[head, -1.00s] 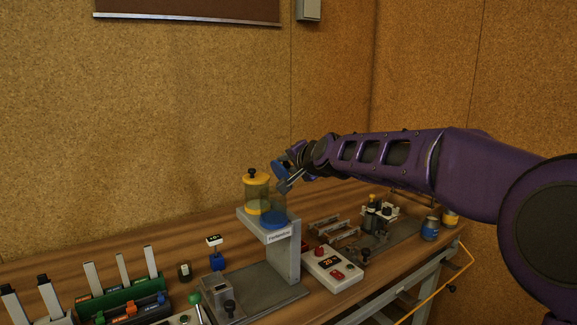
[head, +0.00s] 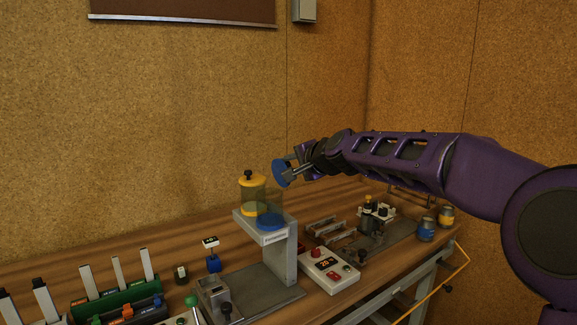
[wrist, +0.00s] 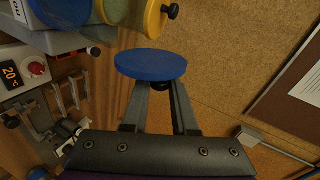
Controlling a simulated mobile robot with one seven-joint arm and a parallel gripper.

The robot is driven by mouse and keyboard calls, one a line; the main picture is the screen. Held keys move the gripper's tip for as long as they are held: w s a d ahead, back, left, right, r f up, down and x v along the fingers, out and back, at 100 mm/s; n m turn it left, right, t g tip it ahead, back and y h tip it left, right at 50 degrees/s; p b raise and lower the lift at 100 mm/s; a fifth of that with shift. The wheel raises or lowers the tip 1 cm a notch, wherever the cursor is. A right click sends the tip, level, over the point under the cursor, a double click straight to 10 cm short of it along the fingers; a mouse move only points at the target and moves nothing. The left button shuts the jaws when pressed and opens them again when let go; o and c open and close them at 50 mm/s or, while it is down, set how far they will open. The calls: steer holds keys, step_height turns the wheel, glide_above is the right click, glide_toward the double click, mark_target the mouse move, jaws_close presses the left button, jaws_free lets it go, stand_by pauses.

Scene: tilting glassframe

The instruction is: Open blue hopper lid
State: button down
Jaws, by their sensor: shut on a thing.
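The blue lid (head: 281,173) is a round disc held in my gripper (head: 296,171), in the air up and to the right of the hoppers. In the wrist view the blue lid (wrist: 151,65) hides most of the dark knob between the fingertips of my gripper (wrist: 160,88). The blue hopper (head: 270,216) stands on the grey stand, its clear cylinder open at the top and blue at the base. The yellow hopper (head: 253,194) beside it has its yellow lid with a black knob on.
The grey stand (head: 281,262) rises from the wooden bench (head: 330,297). A white control box (head: 328,270) with a red button is right of it. Two jars (head: 427,230) stand near the right edge. Racks (head: 118,300) fill the front left.

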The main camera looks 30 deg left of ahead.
steer(key=c, duration=0.7)
jaws_free()
steer(key=shift+c, duration=0.2)
steer(key=b+v, duration=0.4)
steer(key=v, duration=1.3)
steer(key=shift+b, duration=0.4)
steer(key=shift+s+d+r, duration=0.1)
steer(key=shift+d, duration=0.05)
